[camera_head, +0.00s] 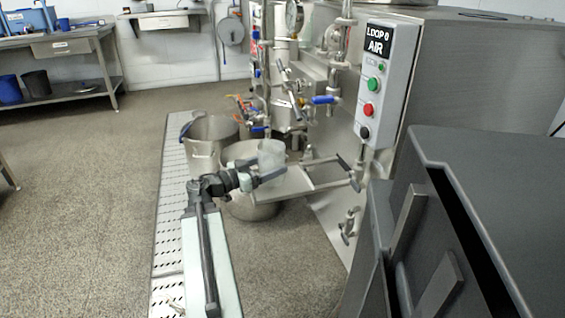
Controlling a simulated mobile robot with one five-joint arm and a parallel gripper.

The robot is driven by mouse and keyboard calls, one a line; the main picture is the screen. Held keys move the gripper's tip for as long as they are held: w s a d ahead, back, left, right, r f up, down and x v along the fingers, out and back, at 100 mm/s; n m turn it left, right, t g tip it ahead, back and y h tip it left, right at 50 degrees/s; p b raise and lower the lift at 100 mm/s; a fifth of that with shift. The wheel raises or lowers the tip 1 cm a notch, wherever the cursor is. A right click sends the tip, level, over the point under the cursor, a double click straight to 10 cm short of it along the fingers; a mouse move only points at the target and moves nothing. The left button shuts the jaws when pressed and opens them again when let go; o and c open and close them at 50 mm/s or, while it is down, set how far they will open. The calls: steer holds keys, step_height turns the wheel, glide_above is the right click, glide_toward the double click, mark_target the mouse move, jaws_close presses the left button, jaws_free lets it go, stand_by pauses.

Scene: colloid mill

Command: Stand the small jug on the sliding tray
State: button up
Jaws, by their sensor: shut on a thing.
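The sliding tray (312,181) is a flat metal plate on the machine's front, just right of the jug. The jug is at the tray's left end. I cannot tell whether its base touches the tray, as my gripper hides it.
Two large steel pots, one at the left (207,145) and one below the jug (252,208), stand by the drain grating (170,210). Pipes with blue valve handles (323,100) rise behind the tray. A control box (388,85) and a dark cabinet (450,190) are at right.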

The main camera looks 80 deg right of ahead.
steer(key=s+d+f+b, duration=0.2)
steer(key=shift+f, duration=0.35)
steer(key=shift+r, duration=0.2)
steer(key=shift+f, duration=0.15)
steer(key=o, duration=1.4)
steer(key=shift+r+p, duration=0.25)
steer(key=shift+p, duration=0.05)
steer(key=v, duration=1.2)
steer(key=shift+w+d, duration=0.3)
